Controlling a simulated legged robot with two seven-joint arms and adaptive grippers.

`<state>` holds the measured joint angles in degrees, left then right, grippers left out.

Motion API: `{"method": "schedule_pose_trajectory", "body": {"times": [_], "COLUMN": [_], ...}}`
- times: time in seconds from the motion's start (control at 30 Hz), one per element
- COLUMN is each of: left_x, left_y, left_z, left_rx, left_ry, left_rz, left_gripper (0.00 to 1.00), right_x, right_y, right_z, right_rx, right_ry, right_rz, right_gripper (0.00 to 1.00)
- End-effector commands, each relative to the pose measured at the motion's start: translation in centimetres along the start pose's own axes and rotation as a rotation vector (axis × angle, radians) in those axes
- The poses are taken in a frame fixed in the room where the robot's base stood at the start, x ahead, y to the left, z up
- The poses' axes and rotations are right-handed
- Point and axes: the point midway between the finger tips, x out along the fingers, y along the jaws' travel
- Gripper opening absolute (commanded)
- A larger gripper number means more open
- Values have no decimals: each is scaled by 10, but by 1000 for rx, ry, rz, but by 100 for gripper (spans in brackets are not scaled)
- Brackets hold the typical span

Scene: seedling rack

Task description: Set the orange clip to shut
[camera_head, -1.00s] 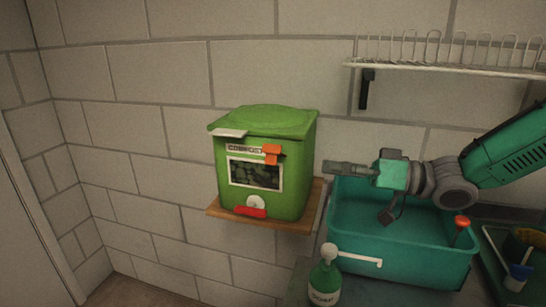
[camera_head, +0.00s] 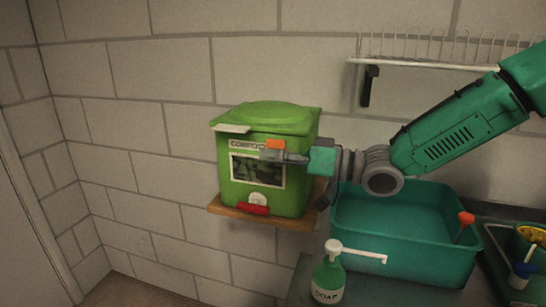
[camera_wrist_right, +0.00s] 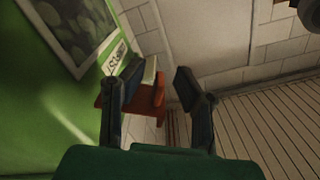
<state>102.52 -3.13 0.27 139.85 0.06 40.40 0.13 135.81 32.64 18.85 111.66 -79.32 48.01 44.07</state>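The orange clip (camera_head: 276,144) sits on the front of the green compost bin (camera_head: 302,180), just below the lid. Its lower part is hidden behind my right gripper (camera_head: 264,154) in the head view. The right gripper is level across the bin's front at the clip. The bin's lid (camera_head: 265,113) lies on top. My left gripper is not in view.
The bin stands on a small wooden shelf (camera_head: 228,210) at the wall. A teal basin (camera_head: 400,255) is to its right, with a green soap bottle (camera_head: 328,278) in front. A white wire rack (camera_head: 440,65) hangs above right.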

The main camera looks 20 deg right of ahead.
Motion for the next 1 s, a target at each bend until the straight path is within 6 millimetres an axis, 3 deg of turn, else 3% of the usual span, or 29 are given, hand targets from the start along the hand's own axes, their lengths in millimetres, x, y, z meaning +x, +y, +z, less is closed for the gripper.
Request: {"method": "schedule_pose_trajectory", "body": {"times": [0.03,0.1,0.13,0.57,1.0], "left_x": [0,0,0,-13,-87], "left_y": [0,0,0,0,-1], "left_z": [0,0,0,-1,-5], "left_rx": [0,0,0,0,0], "left_ry": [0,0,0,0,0], "left_rz": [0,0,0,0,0], "left_gripper": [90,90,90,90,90], "right_x": [-1,-2,-2,-3,-4], "right_y": [1,1,2,0,-3], "right_z": [0,0,0,-5,-24], "right_rx": [1,1,1,42,361], "right_ry": [1,2,2,2,1], "right_rz": [0,1,1,3,5], "right_gripper": [28,3,0,0,0]}}
